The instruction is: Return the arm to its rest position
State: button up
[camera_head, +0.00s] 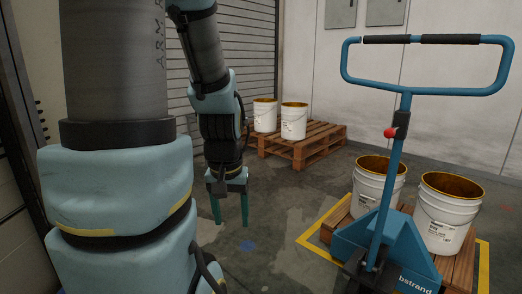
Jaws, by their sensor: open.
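My arm fills the left of the head view, teal and dark grey, bent over at the top and hanging down. My gripper (230,207) points down at the arm's end, with two thin green-teal fingers spread apart. Nothing shows between the fingers, and they hang in front of bare floor, apart from the buckets and pallets. The near bulk of the arm hides the left part of the hall.
A blue pallet jack (389,240) with a looped handle (436,39) stands at right, at a pallet bearing two white buckets (447,225) inside a yellow floor outline (484,262). Behind, a wooden pallet (325,138) bears two more buckets (293,122). Floor (270,215) between is clear.

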notch_tip(320, 180, up, 18)
jog(key=p, duration=1.5)
jog(key=shift+f, duration=0.25)
